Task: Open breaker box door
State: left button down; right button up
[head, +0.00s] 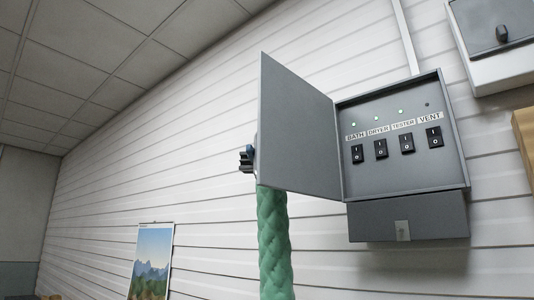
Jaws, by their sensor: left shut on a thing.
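The grey breaker box (462,140) is fixed to the white wall. Its door (298,130) is hinged on the box's left side and stands swung wide open to the left. Inside are black rocker switches labelled BATH, DRYER, TESTER and VENT. My left gripper (247,158) is at the door's free left edge, low down, with its green-sleeved arm (273,245) rising from below. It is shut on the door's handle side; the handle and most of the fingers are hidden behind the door. My right gripper is out of view.
A grey lower housing (440,218) with a small latch sits under the box. A second, paler box (490,70) with a dark handle is at the upper right.

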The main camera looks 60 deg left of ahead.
pick_arm(q)
jog(key=shift+a, duration=0.3)
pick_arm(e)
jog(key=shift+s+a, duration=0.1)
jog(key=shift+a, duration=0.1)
pick_arm(q)
jog(key=c, duration=1.9)
grip_release()
jog(key=shift+w, duration=0.1)
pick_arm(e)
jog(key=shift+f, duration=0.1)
